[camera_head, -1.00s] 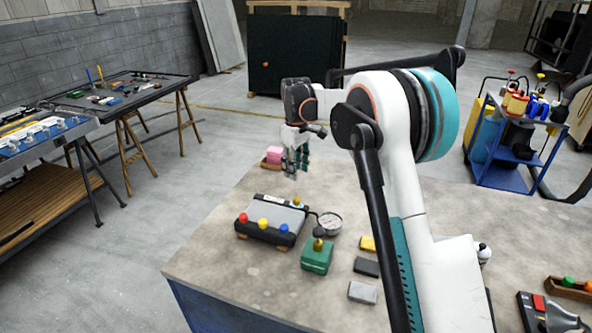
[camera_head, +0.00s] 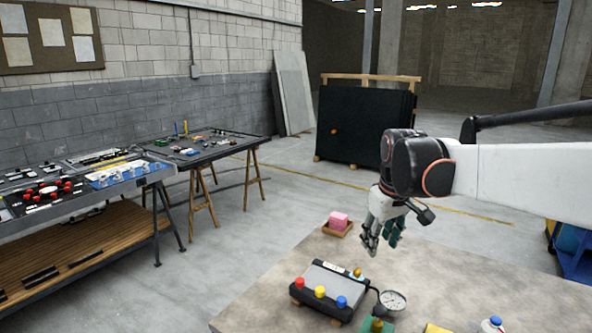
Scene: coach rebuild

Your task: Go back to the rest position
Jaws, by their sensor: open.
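My gripper (camera_head: 381,243) hangs from the end of my white arm, pointing down over the far part of the worktable (camera_head: 450,278). Its fingers are apart and nothing shows between them. Below and left of it on the table is a dark and grey box (camera_head: 334,284) with red, yellow and blue knobs along its front. The gripper looks clear of all of these.
A round gauge (camera_head: 392,301) lies beside the box, with a green block (camera_head: 377,325) in front. A trestle table (camera_head: 207,146) and a bench (camera_head: 80,250) stand at left. A black panel stack (camera_head: 362,127) stands behind. A blue cart (camera_head: 572,250) is at the right edge.

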